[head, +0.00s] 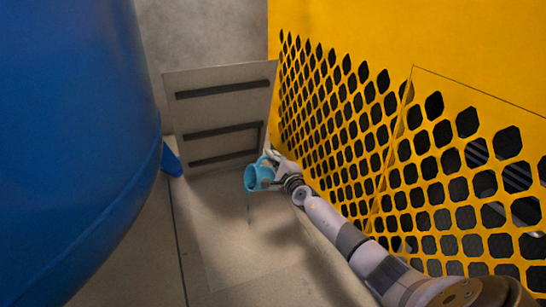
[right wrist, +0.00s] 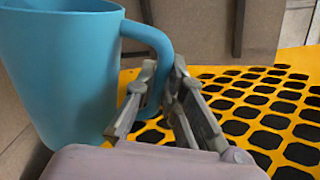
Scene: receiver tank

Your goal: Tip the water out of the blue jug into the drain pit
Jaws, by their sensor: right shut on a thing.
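The blue jug (head: 252,179) hangs in the air in the middle of the head view, tilted with its open mouth toward the camera. A thin bluish stream (head: 249,208) runs down from its lip. My right gripper (head: 271,168) is shut on the jug's handle. In the right wrist view the jug (right wrist: 62,75) fills the left side, and the fingers of the gripper (right wrist: 165,92) close around the handle. I cannot clearly make out the drain pit's edges; a paler rectangular area (head: 240,255) lies below the jug. My left gripper is not in view.
A grey slotted panel (head: 222,85) stands tilted up behind the jug. A large blue tank (head: 70,140) takes up the left side. A yellow perforated guard (head: 340,110) stands close along my right arm. Bare floor shows between tank and guard.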

